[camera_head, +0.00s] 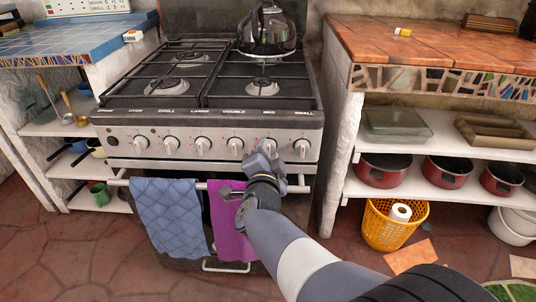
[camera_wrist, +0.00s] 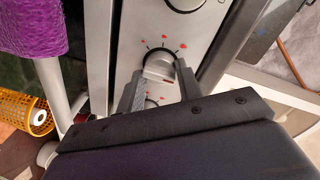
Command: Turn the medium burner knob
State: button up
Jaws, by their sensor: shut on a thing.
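The medium burner knob is the one under the MED label on the stove's front panel; my gripper (camera_head: 267,150) hides it in the head view. In the wrist view a silver knob (camera_wrist: 160,66), with red marks around it, sits between the two fingertips of my gripper (camera_wrist: 160,76). The fingers are closed on its sides. The small burner knob (camera_head: 301,147) is just to the right of my gripper in the head view, and the double burner knob (camera_head: 235,146) is to the left. The knob's exact turn angle is hard to tell.
The stove (camera_head: 125,125) carries a kettle (camera_head: 266,30) on a rear burner. The oven handle below holds a blue towel (camera_head: 170,215) and a purple towel (camera_head: 225,225). A yellow basket (camera_head: 382,232) stands right of the arm, under shelves with red pots (camera_head: 383,172).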

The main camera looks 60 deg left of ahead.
jog(key=shift+r, duration=0.1)
jog(key=o, duration=1)
jog(key=shift+c, duration=0.2)
jog(key=p+v, duration=0.2)
jog(key=v, duration=0.8)
jog(key=shift+s+d, duration=0.2)
jog(key=shift+d, duration=0.2)
jog(key=b+x, duration=0.1)
jog(key=x, duration=0.8)
jog(key=shift+a+b, duration=0.1)
jog(key=shift+b, duration=0.3)
jog(key=shift+x, duration=0.95)
